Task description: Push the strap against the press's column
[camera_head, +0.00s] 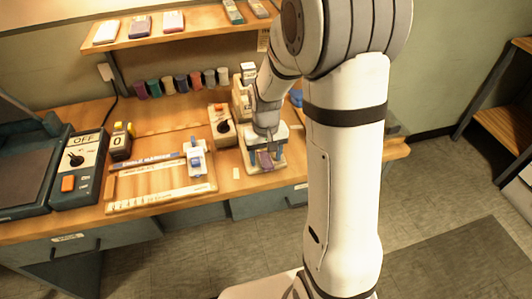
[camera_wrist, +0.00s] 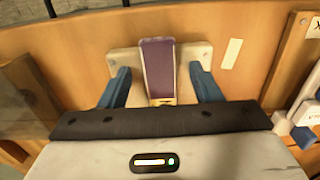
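The purple strap (camera_wrist: 158,68) lies flat on the pale base plate (camera_wrist: 124,58) of the press, with a tan end piece toward my gripper. The strap also shows as a small purple patch in the head view (camera_head: 266,160). The press (camera_head: 281,134) stands near the bench's front edge, partly covered by my gripper and wrist. Its column cannot be made out clearly. My gripper (camera_wrist: 159,72) is open, with one blue finger on each side of the strap. A gap shows between each finger and the strap; I cannot tell their height above the plate.
Left of the press are a beige box with a dark knob (camera_head: 222,126) and a wooden board (camera_head: 160,184) with a small white-and-blue device. Several coloured rolls (camera_head: 181,83) stand along the wall beneath a shelf (camera_head: 180,27). A pale label (camera_wrist: 232,53) lies beside the base plate.

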